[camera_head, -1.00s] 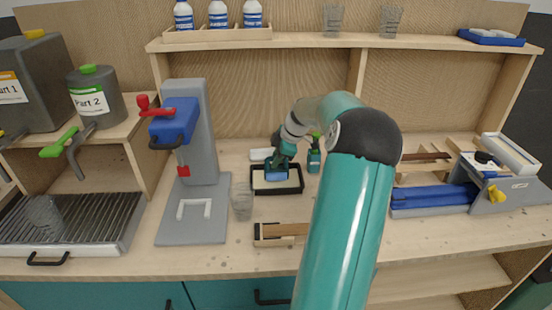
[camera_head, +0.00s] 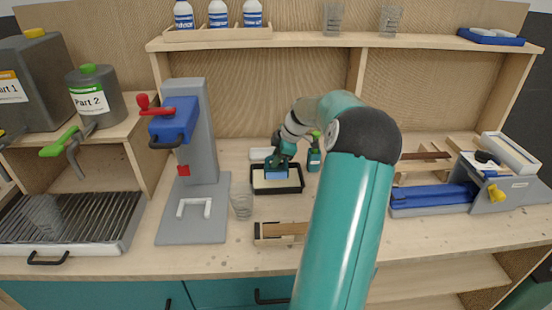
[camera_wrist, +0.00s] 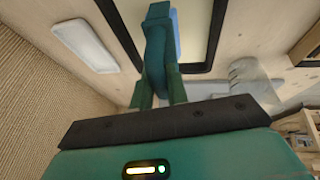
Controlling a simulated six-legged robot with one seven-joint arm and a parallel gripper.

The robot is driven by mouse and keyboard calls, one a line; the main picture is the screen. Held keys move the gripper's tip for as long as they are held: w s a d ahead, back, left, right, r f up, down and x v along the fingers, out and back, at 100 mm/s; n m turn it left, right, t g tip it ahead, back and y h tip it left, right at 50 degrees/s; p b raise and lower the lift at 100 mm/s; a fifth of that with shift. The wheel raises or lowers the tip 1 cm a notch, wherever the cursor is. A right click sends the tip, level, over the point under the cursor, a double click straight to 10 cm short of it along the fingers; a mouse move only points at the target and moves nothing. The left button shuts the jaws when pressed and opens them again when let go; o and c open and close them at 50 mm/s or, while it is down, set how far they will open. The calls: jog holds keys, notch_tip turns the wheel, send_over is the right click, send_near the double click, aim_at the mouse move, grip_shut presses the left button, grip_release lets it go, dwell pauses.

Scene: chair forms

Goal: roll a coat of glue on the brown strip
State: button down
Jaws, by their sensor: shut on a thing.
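A black tray (camera_head: 298,189) with a pale cream layer inside stands at the middle of the bench. My gripper (camera_head: 284,160) is above the tray, pointing down. It is shut on the handle of a roller with a blue head (camera_head: 276,173); the head is over or in the tray, and contact with the cream layer is unclear. In the wrist view my gripper (camera_wrist: 158,92) holds the teal handle, with the blue roller head (camera_wrist: 176,35) partly hidden behind it. The brown strip (camera_head: 290,228) lies in a light wooden holder in front of the tray, its right end hidden by my arm.
A clear cup (camera_head: 241,206) stands left of the tray and holder. A blue-and-grey press (camera_head: 190,150) is farther left. A green bottle (camera_head: 314,158) stands behind the tray at right. A blue clamp fixture (camera_head: 432,198) is at right.

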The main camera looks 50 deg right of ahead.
jog(key=shift+r, duration=3.45)
